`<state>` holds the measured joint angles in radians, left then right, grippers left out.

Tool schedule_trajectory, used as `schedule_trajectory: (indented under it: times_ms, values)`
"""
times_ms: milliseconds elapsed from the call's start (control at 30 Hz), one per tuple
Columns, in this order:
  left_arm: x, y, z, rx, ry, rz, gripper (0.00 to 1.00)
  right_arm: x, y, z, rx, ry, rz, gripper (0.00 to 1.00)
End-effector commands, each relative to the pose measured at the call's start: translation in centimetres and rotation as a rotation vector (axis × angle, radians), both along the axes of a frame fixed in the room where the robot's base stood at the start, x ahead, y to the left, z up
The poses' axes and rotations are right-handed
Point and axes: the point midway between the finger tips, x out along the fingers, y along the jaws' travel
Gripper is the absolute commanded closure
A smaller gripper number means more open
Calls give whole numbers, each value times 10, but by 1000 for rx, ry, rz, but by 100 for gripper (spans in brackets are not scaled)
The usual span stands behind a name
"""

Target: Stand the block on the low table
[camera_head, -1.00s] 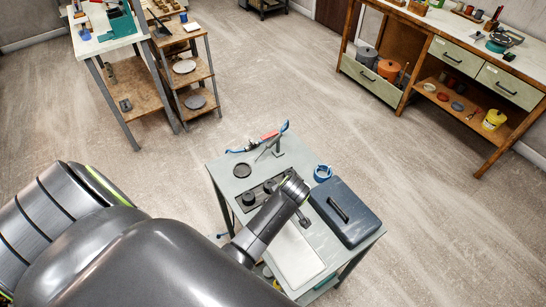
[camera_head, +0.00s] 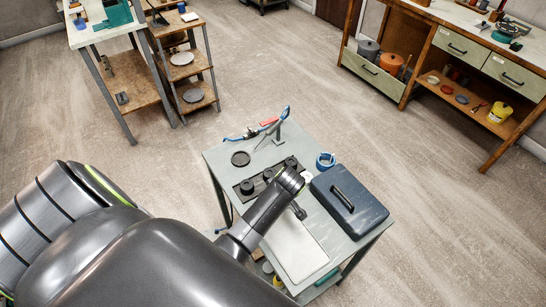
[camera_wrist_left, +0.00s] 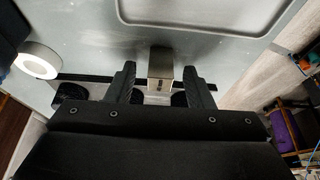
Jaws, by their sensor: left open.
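A small pale metallic block (camera_wrist_left: 160,62) with a dark hole in its face shows in the left wrist view. My left gripper (camera_wrist_left: 160,80) is open, with one dark finger on each side of the block. Contact between fingers and block cannot be made out. In the head view my left gripper (camera_head: 298,210) is over the grey-green table (camera_head: 222,160), near a pale tray (camera_head: 297,250). The block cannot be made out there. I cannot tell whether this table is the low table. My right gripper is not in view.
A dark lidded box (camera_head: 348,205) and a blue ring (camera_head: 325,160) are right of my gripper. A black rack (camera_head: 246,187) with round black pieces, a dark disc (camera_head: 240,158) and a stand (camera_head: 278,138) are behind it. A white ring (camera_wrist_left: 37,60) lies near my fingers.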

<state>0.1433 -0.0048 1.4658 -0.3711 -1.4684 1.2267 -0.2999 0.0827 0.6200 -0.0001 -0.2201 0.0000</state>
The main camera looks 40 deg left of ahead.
Motion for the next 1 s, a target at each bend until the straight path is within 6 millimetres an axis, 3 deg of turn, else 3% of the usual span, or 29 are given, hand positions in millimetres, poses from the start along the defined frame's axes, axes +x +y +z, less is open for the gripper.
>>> schedule_trajectory:
  times_ms: [200, 567, 867, 1000]
  values:
    - [0, 0, 1, 0, -1, 0, 54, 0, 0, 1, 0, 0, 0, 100]
    - [0, 0, 1, 0, 0, 0, 100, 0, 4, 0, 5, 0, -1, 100]
    - [1, 0, 3, 0, -1, 1, 100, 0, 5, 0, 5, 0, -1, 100]
    - [1, 0, 14, -1, -5, 0, 100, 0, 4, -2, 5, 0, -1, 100]
